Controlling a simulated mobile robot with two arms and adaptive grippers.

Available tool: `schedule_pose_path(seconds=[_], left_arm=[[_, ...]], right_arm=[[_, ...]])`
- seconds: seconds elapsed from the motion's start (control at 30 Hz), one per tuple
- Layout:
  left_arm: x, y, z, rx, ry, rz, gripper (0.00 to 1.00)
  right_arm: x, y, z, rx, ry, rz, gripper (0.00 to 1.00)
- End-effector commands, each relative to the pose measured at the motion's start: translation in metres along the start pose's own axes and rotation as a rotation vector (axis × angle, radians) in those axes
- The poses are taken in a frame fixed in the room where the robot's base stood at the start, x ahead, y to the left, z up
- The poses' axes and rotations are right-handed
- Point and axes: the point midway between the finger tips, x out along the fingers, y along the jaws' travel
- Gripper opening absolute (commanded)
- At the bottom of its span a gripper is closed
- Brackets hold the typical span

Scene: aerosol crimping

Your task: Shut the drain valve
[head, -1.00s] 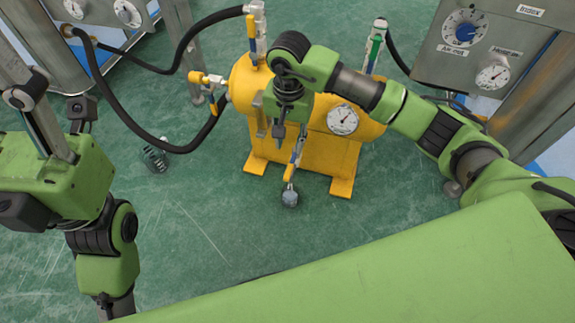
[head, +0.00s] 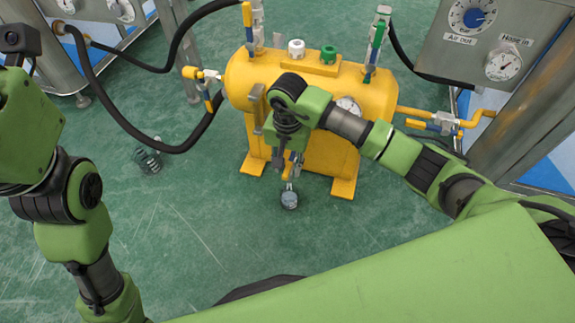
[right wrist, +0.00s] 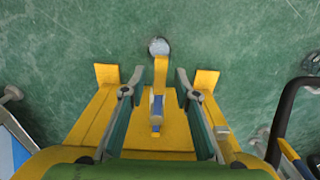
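The yellow tank (head: 330,155) stands on the green floor on flat feet. Its drain valve (head: 287,172) is low on the front, with a yellow and blue lever, partly hidden by my right gripper (head: 288,162) in the head view. In the right wrist view, the drain valve lever (right wrist: 160,75) points away from the tank toward a round grey piece (right wrist: 159,46). My right gripper is open, one finger on each side of the lever, with a gap to it on both sides. My left arm is at the left edge; its fingers are outside the picture.
A blue and yellow valve (head: 440,122) sits on the right pipe. A grey gauge panel (head: 475,50) stands at right.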

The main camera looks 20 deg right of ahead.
Motion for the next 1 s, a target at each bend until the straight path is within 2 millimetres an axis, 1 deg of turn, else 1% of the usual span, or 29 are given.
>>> schedule_pose_path(seconds=[0.03, 0.07, 0.1, 0.13, 0.17, 0.47, 0.63, 0.77, 1.0], left_arm=[[0.0, 0.0, 0.0, 0.0, 0.0, 0.0, 0.57], [0.0, 0.0, 0.0, 0.0, 0.0, 0.0, 0.57], [0.0, 0.0, 0.0, 0.0, 0.0, 0.0, 0.57], [0.0, 0.0, 0.0, 0.0, 0.0, 0.0, 0.57], [0.0, 0.0, 0.0, 0.0, 0.0, 0.0, 0.57], [0.0, 0.0, 0.0, -0.001, -0.001, 0.0, 0.57], [0.0, 0.0, 0.001, -0.001, -0.002, 0.0, 0.57], [-0.001, 0.0, 0.001, -0.001, -0.003, -0.001, 0.57], [-0.003, 0.0, 0.001, -0.001, -0.005, -0.001, 0.57]], right_arm=[[0.0, 0.0, 0.0, 0.0, 0.0, 0.0, 0.28], [0.0, 0.0, 0.0, 0.0, 0.0, 0.0, 0.23], [0.0, 0.0, 0.0, 0.0, 0.0, 0.0, 0.13], [0.0, 0.0, 0.0, 0.0, 0.0, 0.0, 0.05], [0.0, 0.0, 0.0, 0.0, 0.0, 0.0, 0.0], [0.0, 0.001, 0.0, -0.011, 0.0, 0.001, 0.0], [0.0, 0.006, -0.001, -0.059, 0.001, 0.003, 0.0], [0.0, 0.013, -0.002, -0.133, 0.002, 0.004, 0.0], [0.0, 0.03, -0.006, -0.335, 0.002, 0.004, 0.0]])
